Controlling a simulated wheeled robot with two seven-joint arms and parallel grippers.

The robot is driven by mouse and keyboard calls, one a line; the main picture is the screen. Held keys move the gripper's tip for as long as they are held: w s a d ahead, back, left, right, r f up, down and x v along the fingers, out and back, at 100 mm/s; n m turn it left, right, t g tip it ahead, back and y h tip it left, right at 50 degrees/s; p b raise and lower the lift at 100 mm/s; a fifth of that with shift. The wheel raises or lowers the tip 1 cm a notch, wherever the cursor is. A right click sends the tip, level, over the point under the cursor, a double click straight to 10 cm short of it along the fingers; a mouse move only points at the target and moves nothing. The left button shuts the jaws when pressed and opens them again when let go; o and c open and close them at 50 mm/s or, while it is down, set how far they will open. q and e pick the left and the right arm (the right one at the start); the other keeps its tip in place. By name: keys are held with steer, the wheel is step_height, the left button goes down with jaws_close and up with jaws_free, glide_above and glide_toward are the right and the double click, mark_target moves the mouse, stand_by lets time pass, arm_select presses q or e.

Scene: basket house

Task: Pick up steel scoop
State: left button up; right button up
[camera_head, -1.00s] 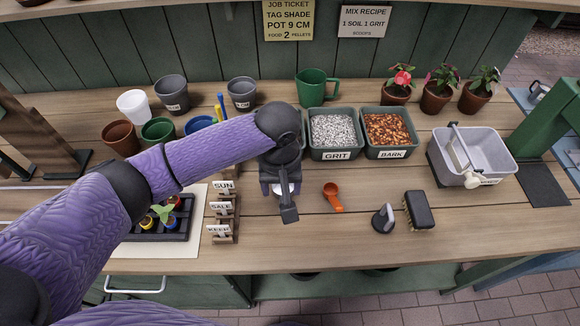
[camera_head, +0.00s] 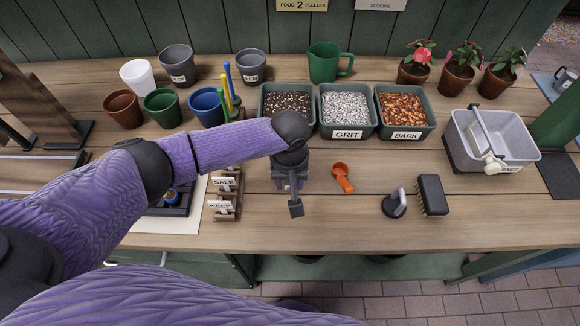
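My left gripper (camera_head: 294,200) points down over the wooden bench, left of the orange scoop and in front of the soil bin. One dark finger shows; the gap between the fingers is hidden, so I cannot tell if it is open or shut. I cannot make out the steel scoop now; the gripper and wrist cover the bench there. A small orange scoop (camera_head: 342,177) lies on the bench to the right, apart from the gripper. My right gripper is not in view.
Bins of dark soil (camera_head: 287,103), grit (camera_head: 346,134) and bark (camera_head: 406,134) stand behind the gripper. A label rack (camera_head: 226,195) is close on its left. A brush (camera_head: 432,195) and a dark tool (camera_head: 395,203) lie to the right. The bench front is clear.

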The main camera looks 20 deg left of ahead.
arm_select(q)
jaws_close()
